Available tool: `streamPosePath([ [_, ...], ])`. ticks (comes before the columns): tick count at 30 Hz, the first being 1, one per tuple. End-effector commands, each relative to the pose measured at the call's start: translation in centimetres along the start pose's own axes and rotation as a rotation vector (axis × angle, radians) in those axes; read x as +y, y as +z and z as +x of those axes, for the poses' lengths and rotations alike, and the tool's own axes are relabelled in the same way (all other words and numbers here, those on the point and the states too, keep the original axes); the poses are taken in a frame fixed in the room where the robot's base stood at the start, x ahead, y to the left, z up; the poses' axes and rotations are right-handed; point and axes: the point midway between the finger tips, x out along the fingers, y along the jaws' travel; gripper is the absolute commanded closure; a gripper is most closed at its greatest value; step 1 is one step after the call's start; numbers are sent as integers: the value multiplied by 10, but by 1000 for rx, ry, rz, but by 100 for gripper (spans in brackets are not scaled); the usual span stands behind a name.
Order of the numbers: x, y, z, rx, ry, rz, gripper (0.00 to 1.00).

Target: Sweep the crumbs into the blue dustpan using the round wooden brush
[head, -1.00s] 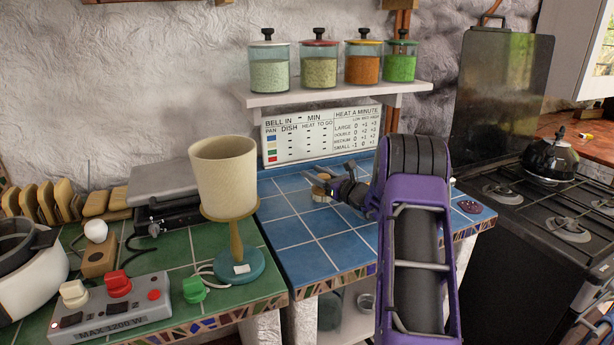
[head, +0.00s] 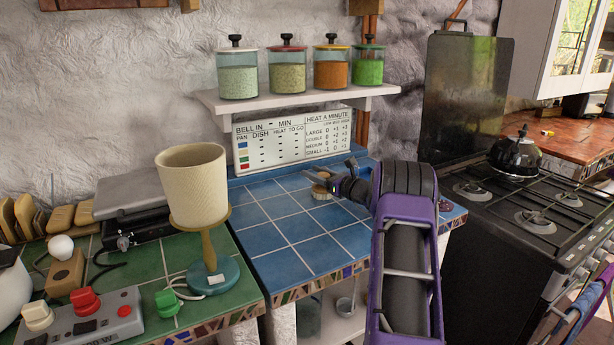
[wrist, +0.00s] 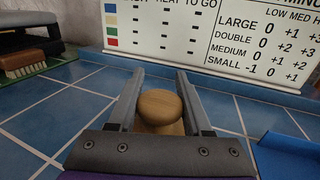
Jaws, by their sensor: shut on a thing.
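My gripper (wrist: 160,105) is shut on the round wooden brush, with a finger on each side of its pale wooden knob (wrist: 159,106) in the wrist view. In the head view the brush (head: 322,194) is upright on or just above the blue tiles at the back of the counter; I cannot tell if it touches. My gripper (head: 322,183) reaches it from the right. The blue dustpan (wrist: 286,157) shows in part at the right edge of the wrist view, beside the right finger. I cannot make out the dustpan or any crumbs in the head view.
A sign (head: 290,140) stands behind the blue counter (head: 280,232), under a shelf (head: 300,101) of jars. A lamp (head: 195,190) stands on the green counter to the left. A stove (head: 525,215) is at the right. Blue tiles in front of the brush look clear.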

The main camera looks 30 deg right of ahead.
Motion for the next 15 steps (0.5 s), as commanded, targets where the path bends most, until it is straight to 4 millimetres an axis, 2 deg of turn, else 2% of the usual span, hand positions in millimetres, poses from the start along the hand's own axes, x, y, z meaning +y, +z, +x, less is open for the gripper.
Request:
streamPosePath([
  [15, -46, -4, -16, 3, -3, 1, 91],
])
